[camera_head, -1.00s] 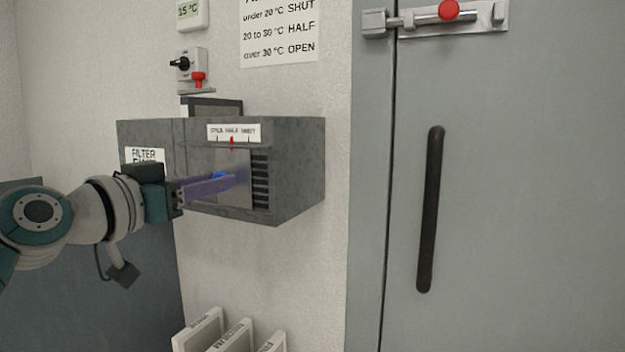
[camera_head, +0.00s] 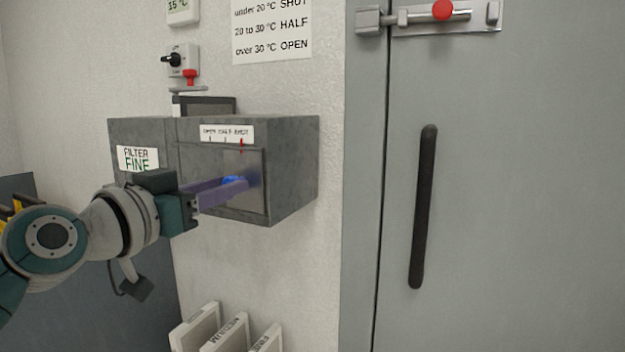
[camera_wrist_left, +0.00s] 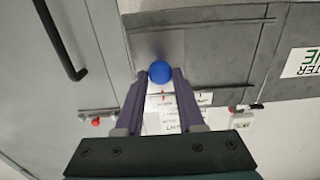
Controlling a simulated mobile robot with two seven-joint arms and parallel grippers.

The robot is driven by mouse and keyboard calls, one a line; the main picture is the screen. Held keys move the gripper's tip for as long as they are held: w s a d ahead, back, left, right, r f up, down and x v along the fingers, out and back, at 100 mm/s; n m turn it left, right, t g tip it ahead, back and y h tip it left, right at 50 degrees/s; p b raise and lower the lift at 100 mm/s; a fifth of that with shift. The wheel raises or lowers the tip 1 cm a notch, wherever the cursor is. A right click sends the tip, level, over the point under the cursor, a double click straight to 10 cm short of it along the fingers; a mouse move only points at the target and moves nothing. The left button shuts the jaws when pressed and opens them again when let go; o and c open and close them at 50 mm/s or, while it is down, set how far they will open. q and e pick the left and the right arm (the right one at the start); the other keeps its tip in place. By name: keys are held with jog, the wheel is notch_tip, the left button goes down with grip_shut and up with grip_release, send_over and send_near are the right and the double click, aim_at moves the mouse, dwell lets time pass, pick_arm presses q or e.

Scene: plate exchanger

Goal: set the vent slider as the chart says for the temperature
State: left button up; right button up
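The vent box (camera_head: 292,165) hangs on the wall. Its slider plate (camera_head: 225,162) covers the front opening, and no slats show. The red pointer (camera_head: 241,145) stands at the right end of the OPEN HALF SHUT scale (camera_head: 226,133), under SHUT. My left gripper (camera_head: 238,186) is closed around the blue slider knob (camera_wrist_left: 160,71), a finger on each side. The thermometer (camera_head: 183,9) reads 15 °C. The chart (camera_head: 272,32) says under 20 °C SHUT, 20 to 30 °C HALF, over 30 °C OPEN. My right gripper is out of view.
A switch with a red part (camera_head: 182,66) is above the box. A FILTER FINE label (camera_head: 138,159) is on its left part. A grey door (camera_head: 510,190) with a dark handle (camera_head: 424,207) and red-knobbed bolt (camera_head: 443,10) stands right. Several white-framed panels (camera_head: 226,330) stand below.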

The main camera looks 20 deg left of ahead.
pick_arm(q)
jog(key=o, duration=0.4)
jog(key=shift+d, duration=0.25)
jog(key=shift+o, duration=0.2)
jog(key=s, duration=1)
jog(key=shift+a, duration=0.4)
jog(key=shift+d, duration=0.1)
